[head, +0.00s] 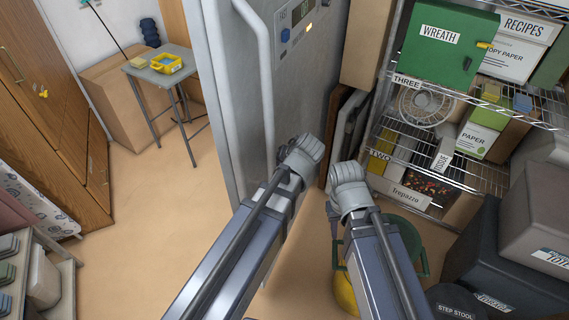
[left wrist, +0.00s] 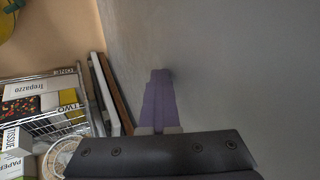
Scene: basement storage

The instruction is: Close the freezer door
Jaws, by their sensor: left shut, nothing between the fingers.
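The tall light grey freezer (head: 300,75) stands upright at the middle of the head view, with a small display panel and a long vertical handle (head: 258,75) on its door side. I cannot tell from these views whether the door is fully seated. My left gripper (head: 303,155) is at the freezer's lower front face. In the left wrist view its purple fingers (left wrist: 158,100) are together and empty, with tips against or very close to the plain grey surface (left wrist: 240,70). My right gripper (head: 347,175) is right of the left one, clear of the freezer; its fingers are hidden.
A wire shelf (head: 445,165) with boxes, a fan and a green WREATH box (head: 440,45) stands at right. Flat boards lean between freezer and shelf. Dark bins (head: 500,260) fill the lower right. A small table (head: 165,75) stands at left; floor there is clear.

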